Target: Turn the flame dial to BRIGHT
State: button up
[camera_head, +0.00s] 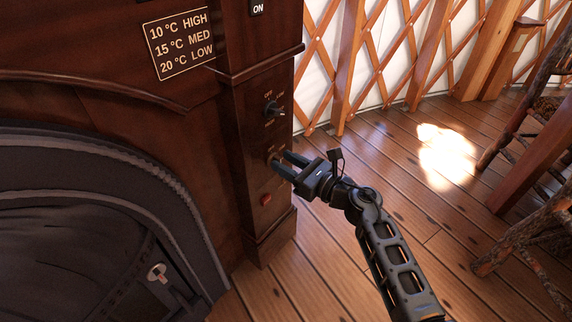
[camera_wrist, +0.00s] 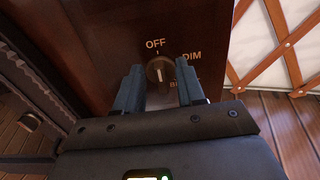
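The flame dial (camera_wrist: 160,70) is a round dark knob on the wooden panel, seen in the wrist view. OFF is printed above it and DIM at its upper right. A third label starting with B at its lower right is partly hidden by a finger. I cannot tell for sure where the knob points. My gripper (camera_wrist: 160,86) is open, with one finger on each side of the knob; I cannot tell whether they touch it. In the head view my gripper (camera_head: 284,165) is at the narrow panel and mostly hides the dial.
Another dial (camera_head: 272,108) with its own labels sits above on the same column, and a red button (camera_head: 266,199) below. A temperature sign (camera_head: 180,42) and an ON label (camera_head: 257,8) are higher up. A rustic wooden chair (camera_head: 535,225) stands right; the floor between is clear.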

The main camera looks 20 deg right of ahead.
jog(key=shift+w+a, duration=0.15)
jog(key=shift+w, duration=0.1)
grip_shut()
dwell(0.3)
